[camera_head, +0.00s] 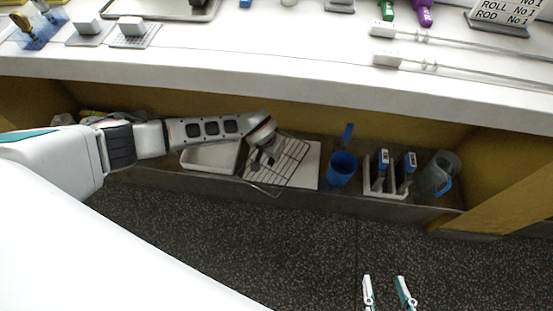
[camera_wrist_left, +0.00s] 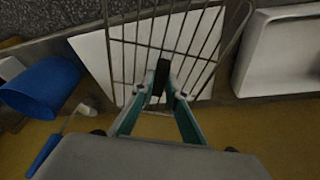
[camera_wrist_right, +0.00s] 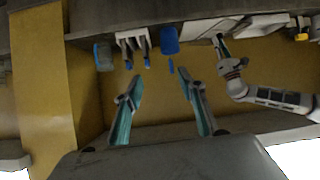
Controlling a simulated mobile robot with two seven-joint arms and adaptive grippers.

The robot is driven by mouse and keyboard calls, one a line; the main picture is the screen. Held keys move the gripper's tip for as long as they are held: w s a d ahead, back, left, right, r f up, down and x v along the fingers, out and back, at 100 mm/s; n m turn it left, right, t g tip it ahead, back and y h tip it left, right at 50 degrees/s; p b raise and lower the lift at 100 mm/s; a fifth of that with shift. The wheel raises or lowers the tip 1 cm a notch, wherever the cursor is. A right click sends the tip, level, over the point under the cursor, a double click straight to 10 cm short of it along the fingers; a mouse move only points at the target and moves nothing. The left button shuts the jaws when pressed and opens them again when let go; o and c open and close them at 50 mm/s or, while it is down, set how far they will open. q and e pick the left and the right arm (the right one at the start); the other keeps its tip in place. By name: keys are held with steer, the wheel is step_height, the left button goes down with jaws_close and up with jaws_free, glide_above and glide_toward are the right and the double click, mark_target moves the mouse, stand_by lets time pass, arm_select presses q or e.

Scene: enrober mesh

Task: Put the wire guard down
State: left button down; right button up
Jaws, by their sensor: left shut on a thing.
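The wire guard (camera_head: 288,160) is a dark grid of thin rods over a white board (camera_head: 308,172) in the low trough; whether they touch cannot be told. My left gripper (camera_head: 262,160) is at its left side. In the left wrist view the left gripper (camera_wrist_left: 163,88) is shut on a dark bar of the guard (camera_wrist_left: 190,45), with the white board (camera_wrist_left: 88,50) behind it. My right gripper (camera_head: 388,285) is open and empty over the dark floor, well away from the guard. The right wrist view shows its fingers (camera_wrist_right: 160,88) apart with nothing between.
Left of the guard is a white tray (camera_head: 210,157). To the right stand a blue cup (camera_head: 341,170), a white holder (camera_head: 384,190) with blue-topped tools and a clear jug (camera_head: 436,178). The white counter (camera_head: 270,52) runs above the trough (camera_head: 230,179).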

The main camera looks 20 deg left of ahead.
mark_target(272, 159)
arm_select(q)
step_height(272, 159, down, 3)
steer(key=shift+s+f+b, duration=0.15)
steer(key=shift+b, duration=0.45)
steer(key=shift+f, duration=0.35)
steer(key=shift+w+r, duration=0.3)
steer(key=shift+f, duration=0.25)
steer(key=c, duration=2)
jaws_free()
arm_select(e)
steer(key=shift+w+a+r+m, duration=0.3)
steer(key=shift+w+a+r, duration=0.1)
steer(key=shift+a+r, duration=0.25)
arm_select(q)
steer(key=shift+r, duration=0.1)
